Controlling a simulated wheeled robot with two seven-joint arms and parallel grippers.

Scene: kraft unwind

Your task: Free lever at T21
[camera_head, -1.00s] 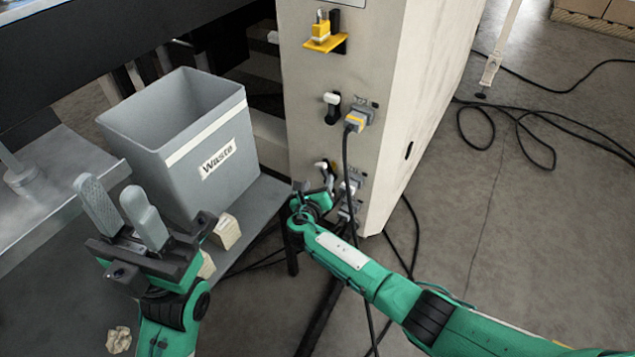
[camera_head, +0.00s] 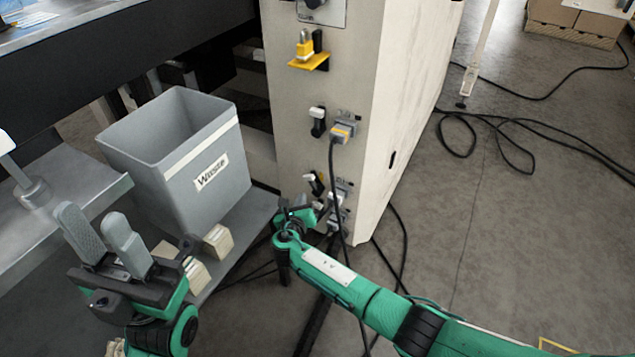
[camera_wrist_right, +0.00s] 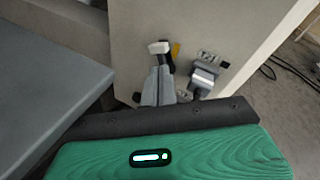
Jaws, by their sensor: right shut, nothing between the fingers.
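The lowest lever (camera_head: 314,183) on the cabinet face has a white-tipped black handle. In the right wrist view the lever (camera_wrist_right: 159,47) shows a small yellow piece beside it. My right gripper (camera_wrist_right: 160,75) is shut and empty, its fingertips just below the white tip, overlapping the black handle in the picture. I cannot tell whether they touch it. In the head view my right gripper (camera_head: 312,208) is small and partly hidden by its wrist. My left gripper (camera_head: 93,225) is open and empty in front of the waste bin.
A grey connector (camera_wrist_right: 204,78) sits right of the lever. Above are another white-tipped lever (camera_head: 317,120), a cabled plug (camera_head: 342,132) and a yellow padlock bracket (camera_head: 308,60). A grey waste bin (camera_head: 178,165) stands left. Cables hang by the cabinet and lie across the floor.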

